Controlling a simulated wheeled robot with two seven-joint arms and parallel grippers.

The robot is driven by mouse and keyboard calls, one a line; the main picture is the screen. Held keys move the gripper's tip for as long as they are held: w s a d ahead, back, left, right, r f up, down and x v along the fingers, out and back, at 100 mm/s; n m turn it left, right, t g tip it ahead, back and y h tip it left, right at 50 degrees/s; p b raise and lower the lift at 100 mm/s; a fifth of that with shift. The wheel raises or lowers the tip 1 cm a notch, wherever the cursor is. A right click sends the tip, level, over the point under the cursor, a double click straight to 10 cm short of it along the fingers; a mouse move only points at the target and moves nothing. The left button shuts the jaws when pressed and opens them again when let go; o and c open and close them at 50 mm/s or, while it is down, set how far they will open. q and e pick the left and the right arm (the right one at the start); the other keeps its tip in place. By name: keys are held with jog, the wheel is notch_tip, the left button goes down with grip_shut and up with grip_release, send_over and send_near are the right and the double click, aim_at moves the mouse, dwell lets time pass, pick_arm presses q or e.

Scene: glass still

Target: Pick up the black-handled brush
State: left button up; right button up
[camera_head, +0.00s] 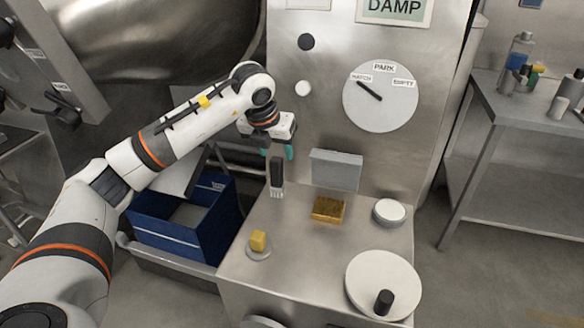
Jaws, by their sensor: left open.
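The black-handled brush (277,172) stands upright near the back left of the metal worktop, handle up and pale bristles down. My left gripper (277,152) is directly above the brush, with its teal fingertips pointing down. It is open and empty, and its fingers appear apart from the handle. The gap between fingertips and handle top looks small, but its exact depth is hard to tell. My right gripper is not in view.
A grey box (336,170), a gold block (328,209), a white round lid (389,211), a yellow cube on a small disc (258,242) and a white disc with a black knob (383,284) occupy the worktop. A blue bin (185,222) stands left. The worktop's front middle is clear.

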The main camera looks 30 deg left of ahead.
aim_at(274, 162)
pick_arm(q)
jog(key=shift+a+f+y, duration=0.15)
jog(key=shift+a+y, duration=0.15)
jog(key=shift+a, duration=0.45)
notch_tip(274, 162, down, 2)
jog(key=shift+w+f+p, duration=0.1)
jog(key=shift+f+p, duration=0.05)
jog(key=shift+p, duration=0.3)
jog(key=x, duration=0.2)
jog(key=shift+w+f, duration=0.2)
jog(key=shift+w, duration=0.05)
jog(key=shift+w+f, duration=0.2)
jog(key=shift+p+x, duration=0.65)
jog(key=shift+x, duration=0.15)
jog(key=x, duration=0.2)
jog(key=shift+w+f, duration=0.15)
jog(key=shift+w, duration=0.1)
jog(key=shift+w+f, duration=0.2)
jog(key=shift+f, duration=0.2)
jog(key=shift+c, duration=0.2)
grip_shut()
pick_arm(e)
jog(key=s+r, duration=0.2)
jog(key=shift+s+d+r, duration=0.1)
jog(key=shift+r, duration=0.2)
